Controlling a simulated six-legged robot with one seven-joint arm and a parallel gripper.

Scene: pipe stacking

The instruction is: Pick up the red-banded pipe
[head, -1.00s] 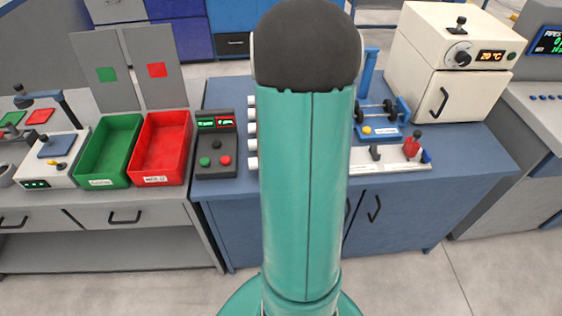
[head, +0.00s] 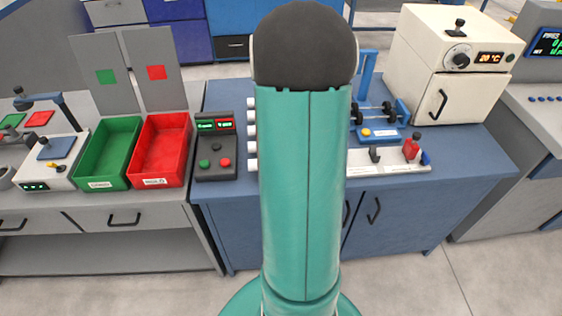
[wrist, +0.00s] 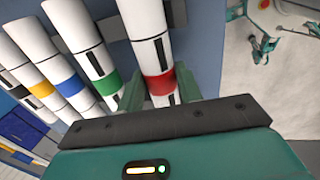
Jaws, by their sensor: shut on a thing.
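The red-banded pipe (wrist: 158,84) is a white tube with a red ring and black marks. It lies at the right end of a row of banded pipes in the wrist view. My gripper (wrist: 159,76) has one green finger on each side of it, at the red band, and is shut on it. The pipe still lies in line with its neighbours; I cannot tell whether it is clear of its support. In the head view my arm hides the gripper and most of the pipes; only some white pipe ends (head: 252,147) show.
The green-banded pipe (wrist: 104,82) lies close left of my gripper, followed by blue-, yellow- and black-banded ones. In the head view, a green bin (head: 107,153), a red bin (head: 160,150) and a button box (head: 215,150) stand left. A cream oven (head: 448,65) stands right.

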